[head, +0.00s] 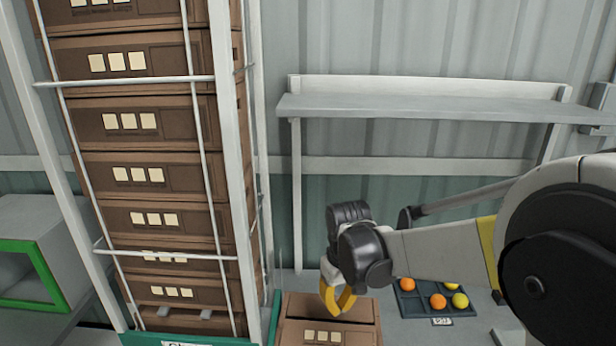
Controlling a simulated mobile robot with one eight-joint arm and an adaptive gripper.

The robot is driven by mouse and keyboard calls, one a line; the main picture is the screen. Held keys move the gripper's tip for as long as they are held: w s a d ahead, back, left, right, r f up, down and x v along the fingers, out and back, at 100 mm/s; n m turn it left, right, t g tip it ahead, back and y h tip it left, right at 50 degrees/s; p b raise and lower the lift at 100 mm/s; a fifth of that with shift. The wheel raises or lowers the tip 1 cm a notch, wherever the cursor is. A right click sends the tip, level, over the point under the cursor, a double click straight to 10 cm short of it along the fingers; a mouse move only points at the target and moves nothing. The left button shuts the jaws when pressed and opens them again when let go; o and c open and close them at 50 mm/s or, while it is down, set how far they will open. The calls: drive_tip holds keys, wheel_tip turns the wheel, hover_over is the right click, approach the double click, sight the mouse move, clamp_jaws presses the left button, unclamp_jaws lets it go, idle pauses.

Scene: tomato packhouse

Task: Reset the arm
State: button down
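My gripper (338,300) hangs at the end of my arm in the lower middle of the head view, with its yellow fingers pointing down. It is over a brown box (300,335) at the bottom edge of the view. The fingertips overlap the box's back part in the picture; I cannot tell whether they touch it. Nothing shows held between the fingers, but how far apart they are is hard to see. My arm stretches in from the right edge.
A tall stack of brown boxes (140,215) stands in a white frame (232,150) on the left. A dark tray (408,302) with several orange and yellow tomatoes lies right of the brown box. An empty grey shelf (420,108) is behind. A green-edged unit (55,285) stands far left.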

drive_tip(key=s+d+r+m+t+b, duration=0.1)
drive_tip(key=s+d+r+m+t, duration=0.1)
drive_tip(key=s+d, duration=0.3)
drive_tip(key=s+d+r+m+t+b, duration=0.2)
drive_tip(key=s+d+r+m+t, duration=0.1)
drive_tip(key=s, duration=1)
drive_tip(key=d+r+t, duration=0.1)
drive_tip(key=d+r, duration=0.1)
drive_tip(key=d, duration=0.1)
drive_tip(key=shift+d, duration=0.15)
drive_tip(key=shift+s, duration=0.1)
